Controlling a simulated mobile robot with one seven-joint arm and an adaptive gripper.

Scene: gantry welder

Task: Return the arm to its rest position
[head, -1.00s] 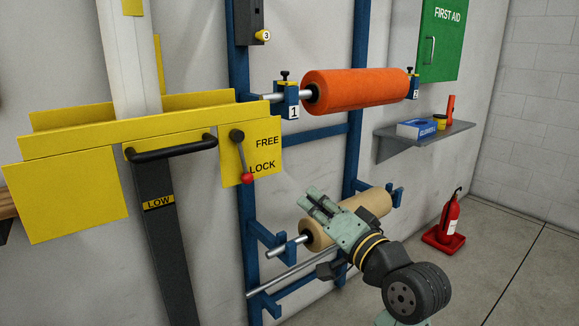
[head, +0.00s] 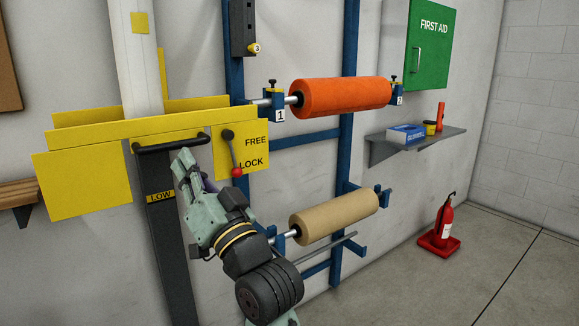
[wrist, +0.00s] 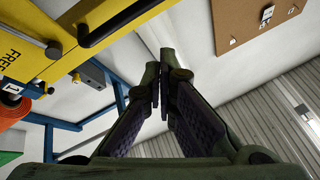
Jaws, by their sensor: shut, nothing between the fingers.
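My gripper (head: 184,167) is raised in front of the dark post (head: 171,250) marked LOW, pointing up and to the left in the head view. In the wrist view my gripper (wrist: 162,88) has its fingertips together with nothing between them. In the head view the fingertips appear just below the black handle bar (head: 172,143). I cannot tell how far they are from it.
An orange roll (head: 341,96) sits on the upper blue rack brackets, and a tan roll (head: 334,217) sits lower, right of my arm. A shelf (head: 416,143), a first aid cabinet (head: 428,45) and a fire extinguisher (head: 444,221) are at right. The floor at right (head: 500,275) is clear.

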